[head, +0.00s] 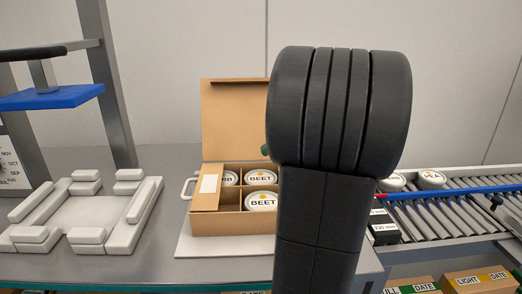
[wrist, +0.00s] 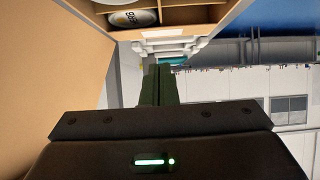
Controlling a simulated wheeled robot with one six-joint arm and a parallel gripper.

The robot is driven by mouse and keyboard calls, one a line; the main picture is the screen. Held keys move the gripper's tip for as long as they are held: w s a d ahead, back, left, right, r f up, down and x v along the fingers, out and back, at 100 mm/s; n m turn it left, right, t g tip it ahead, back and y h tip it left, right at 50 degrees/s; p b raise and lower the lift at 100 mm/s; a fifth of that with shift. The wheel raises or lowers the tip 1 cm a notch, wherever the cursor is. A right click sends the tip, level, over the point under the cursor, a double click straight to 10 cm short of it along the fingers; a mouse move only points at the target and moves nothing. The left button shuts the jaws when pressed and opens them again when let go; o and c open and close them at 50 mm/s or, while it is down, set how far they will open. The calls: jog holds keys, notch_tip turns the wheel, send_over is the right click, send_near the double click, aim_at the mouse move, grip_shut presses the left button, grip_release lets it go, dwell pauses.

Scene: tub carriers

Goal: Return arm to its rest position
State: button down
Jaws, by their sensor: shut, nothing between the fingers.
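My gripper (wrist: 158,84) shows in the wrist view with its dark green fingers together and nothing between them. In the head view my black arm rises large in the middle right and hides most of the gripper. The open cardboard carrier (head: 236,225) stands on the grey worktop with its lid raised at the back. White tubs marked BEET (head: 262,201) sit in its compartments. In the wrist view the carrier's cardboard (wrist: 50,60) fills the left side, and a tub (wrist: 134,18) shows at the top. The gripper is close to the carrier; I cannot tell whether they touch.
A white holding fixture (head: 90,215) lies at the left, below a blue plate (head: 50,97) on a grey post. A roller conveyor (head: 470,207) with tubs (head: 431,179) runs at the right. A dark labelled box (head: 384,227) stands beside it. Cartons (head: 478,281) sit below the conveyor.

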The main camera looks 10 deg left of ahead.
dwell(0.4)
jog(key=b, duration=0.2)
send_near(210, 182)
jog(key=x, duration=0.4)
jog(key=shift+a+f, duration=0.15)
jog(key=shift+a, duration=0.2)
